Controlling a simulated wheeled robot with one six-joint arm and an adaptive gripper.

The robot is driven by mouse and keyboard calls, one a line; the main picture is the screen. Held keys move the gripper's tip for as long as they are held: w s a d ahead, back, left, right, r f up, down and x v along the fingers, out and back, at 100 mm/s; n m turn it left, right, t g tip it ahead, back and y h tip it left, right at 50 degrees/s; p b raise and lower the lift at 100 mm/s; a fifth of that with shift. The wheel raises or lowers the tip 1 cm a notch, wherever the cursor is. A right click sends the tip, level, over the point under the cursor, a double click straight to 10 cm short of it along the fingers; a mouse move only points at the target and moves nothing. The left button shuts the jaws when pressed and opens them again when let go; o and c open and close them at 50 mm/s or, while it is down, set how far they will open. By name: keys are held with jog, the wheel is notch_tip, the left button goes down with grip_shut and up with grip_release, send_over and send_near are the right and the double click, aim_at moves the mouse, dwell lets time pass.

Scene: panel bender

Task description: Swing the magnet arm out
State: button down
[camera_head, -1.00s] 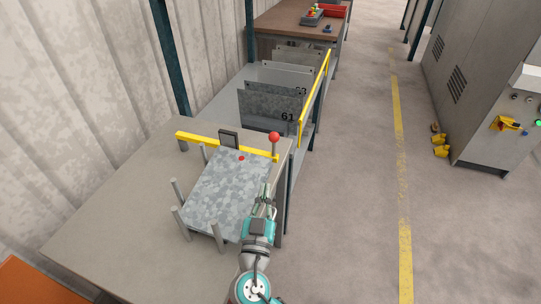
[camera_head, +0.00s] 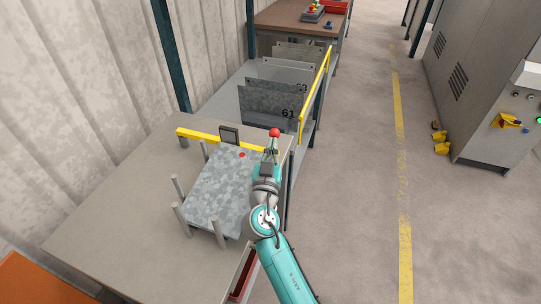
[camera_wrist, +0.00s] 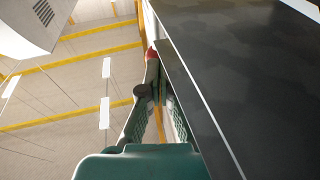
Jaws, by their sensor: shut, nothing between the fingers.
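The magnet arm is a yellow bar (camera_head: 200,136) across the back of the sheet stack, with a dark block (camera_head: 229,135) on it. A red ball knob (camera_head: 274,132) stands at its right end; the knob also shows in the wrist view (camera_wrist: 151,54). The grey mottled sheet (camera_head: 220,190) lies between upright posts, with a small red dot near its back edge. My gripper (camera_head: 271,150) is shut and empty, just in front of the knob, and covers the bar's right end. In the wrist view my gripper (camera_wrist: 157,75) points at the knob; contact cannot be told.
The table (camera_head: 110,225) is bare to the left. A rack with numbered plates (camera_head: 270,100) and a yellow rail (camera_head: 315,95) stands behind. A red bin (camera_head: 243,275) shows by the table's front right edge. The aisle floor (camera_head: 355,200) to the right is clear up to the grey cabinet (camera_head: 480,80).

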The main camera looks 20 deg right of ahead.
aim_at(277, 137)
jog(key=shift+w+d, duration=0.1)
jog(key=shift+w, duration=0.05)
jog(key=w+d, duration=0.2)
jog(key=w, duration=0.1)
jog(key=shift+w+d, duration=0.1)
jog(key=shift+d, duration=0.25)
jog(key=shift+a, duration=0.1)
